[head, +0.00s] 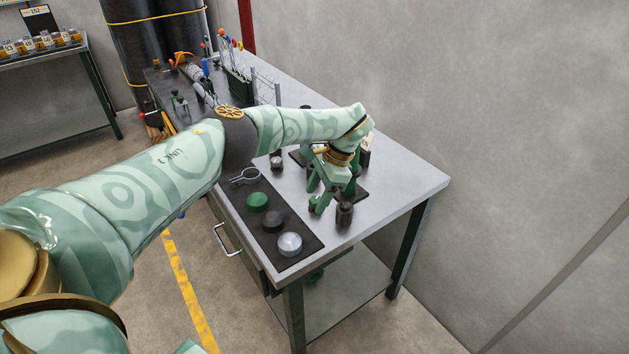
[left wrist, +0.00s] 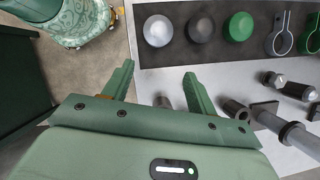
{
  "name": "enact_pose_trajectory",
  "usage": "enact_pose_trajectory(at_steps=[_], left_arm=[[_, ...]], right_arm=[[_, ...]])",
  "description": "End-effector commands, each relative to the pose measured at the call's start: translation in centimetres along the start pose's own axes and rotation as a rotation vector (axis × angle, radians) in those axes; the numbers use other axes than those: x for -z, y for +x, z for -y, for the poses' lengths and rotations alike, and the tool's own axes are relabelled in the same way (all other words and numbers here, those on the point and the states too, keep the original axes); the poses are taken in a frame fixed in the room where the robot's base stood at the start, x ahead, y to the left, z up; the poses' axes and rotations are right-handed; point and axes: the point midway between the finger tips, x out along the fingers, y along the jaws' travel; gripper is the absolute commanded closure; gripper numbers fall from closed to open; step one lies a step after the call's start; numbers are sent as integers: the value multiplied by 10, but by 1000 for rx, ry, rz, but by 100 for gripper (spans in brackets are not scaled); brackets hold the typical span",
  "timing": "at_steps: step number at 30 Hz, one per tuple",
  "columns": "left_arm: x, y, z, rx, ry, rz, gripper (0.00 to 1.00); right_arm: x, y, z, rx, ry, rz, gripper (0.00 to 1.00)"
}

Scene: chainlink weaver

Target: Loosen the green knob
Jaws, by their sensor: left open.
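The green knob (head: 257,201) sits on a dark mat (head: 307,250) along the table's near edge, in line with a dark grey knob (head: 272,221) and a silver knob (head: 289,244). In the left wrist view the green knob (left wrist: 239,26) is at the top, beyond and right of the fingers. My left gripper (head: 329,198) points down over the table, to the right of the green knob and apart from it. In the left wrist view the left gripper (left wrist: 160,73) has its fingers spread, with no knob between them. My right gripper is not in view.
A dark cylinder (head: 344,214) stands close beside my left gripper. Metal ring clamps (left wrist: 279,35) lie beyond the green knob on the mat. A wire rack with colored tools (head: 236,72) stands farther back. The table's right corner is bare, and a grey wall rises behind it.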

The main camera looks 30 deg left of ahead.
Motion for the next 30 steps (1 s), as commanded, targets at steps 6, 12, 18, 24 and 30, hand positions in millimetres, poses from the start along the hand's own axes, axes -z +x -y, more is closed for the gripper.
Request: enact_pose_trajectory(at_steps=[6, 12, 18, 24, 30], left_arm=[[-10, -6, -18, 0, 0, 0, 43], [-11, -6, -22, 0, -1, 1, 43], [-11, -5, -22, 0, -1, 1, 43], [-11, -6, -22, 0, -1, 1, 43], [16, 21, -54, -108, 165, -83, 43]], right_arm=[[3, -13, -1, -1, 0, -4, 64], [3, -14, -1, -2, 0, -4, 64], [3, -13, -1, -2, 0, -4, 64], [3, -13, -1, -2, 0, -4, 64], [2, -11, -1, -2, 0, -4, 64]])
